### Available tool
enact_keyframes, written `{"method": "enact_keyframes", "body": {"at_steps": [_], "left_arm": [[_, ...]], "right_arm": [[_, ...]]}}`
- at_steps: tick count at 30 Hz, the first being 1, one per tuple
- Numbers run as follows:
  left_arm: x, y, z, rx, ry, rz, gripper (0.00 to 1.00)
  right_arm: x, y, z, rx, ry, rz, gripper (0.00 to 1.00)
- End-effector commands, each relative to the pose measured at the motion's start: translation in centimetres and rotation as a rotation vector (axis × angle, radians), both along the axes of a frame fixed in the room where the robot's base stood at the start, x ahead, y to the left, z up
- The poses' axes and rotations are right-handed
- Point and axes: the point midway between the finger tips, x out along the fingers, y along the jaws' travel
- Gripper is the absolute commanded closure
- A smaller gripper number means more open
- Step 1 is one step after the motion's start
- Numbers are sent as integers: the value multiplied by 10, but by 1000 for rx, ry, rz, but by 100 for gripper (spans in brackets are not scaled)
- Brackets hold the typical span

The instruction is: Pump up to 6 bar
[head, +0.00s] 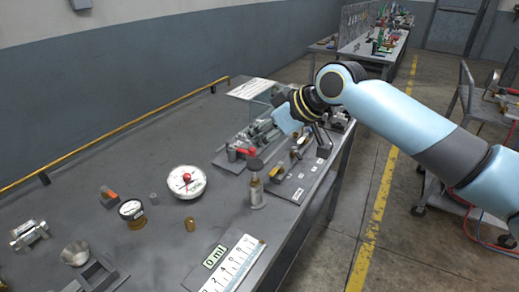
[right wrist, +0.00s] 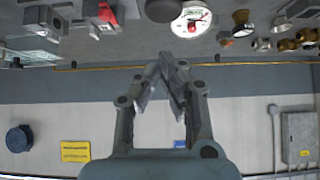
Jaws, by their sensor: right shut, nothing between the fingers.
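A round white gauge (head: 187,182) with a red centre lies on the bench left of middle. The gauge also shows at the top of the right wrist view (right wrist: 192,20); its reading is too small to tell. A pump-like grey device with a red part (head: 246,151) sits on a board at the bench's right side. The red part also shows in the right wrist view (right wrist: 105,12). My left gripper is out of view.
A clear-bodied bottle (head: 256,192) stands near the bench's front edge. A brass-rimmed dial (head: 132,211), a metal funnel (head: 75,253) and a white scale (head: 233,266) lie nearer me. The bench's left back is clear. Another cluttered bench stands behind.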

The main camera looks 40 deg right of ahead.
Motion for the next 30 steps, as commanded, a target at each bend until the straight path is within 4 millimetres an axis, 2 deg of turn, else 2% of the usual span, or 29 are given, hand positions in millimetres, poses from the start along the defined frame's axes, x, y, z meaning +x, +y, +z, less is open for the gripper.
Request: {"method": "enact_keyframes", "body": {"at_steps": [3, 9, 21, 23, 30], "left_arm": [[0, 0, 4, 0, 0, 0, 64], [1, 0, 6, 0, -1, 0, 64], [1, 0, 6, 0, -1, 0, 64], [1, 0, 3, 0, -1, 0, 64], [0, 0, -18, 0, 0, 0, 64]], "right_arm": [[0, 1, -19, 1, 4, -1, 100], [1, 1, -37, 0, 1, 0, 100], [1, 1, -41, -1, -1, 0, 100], [0, 0, -45, -1, -1, 0, 100], [0, 0, -79, -1, 1, -1, 100]]}}
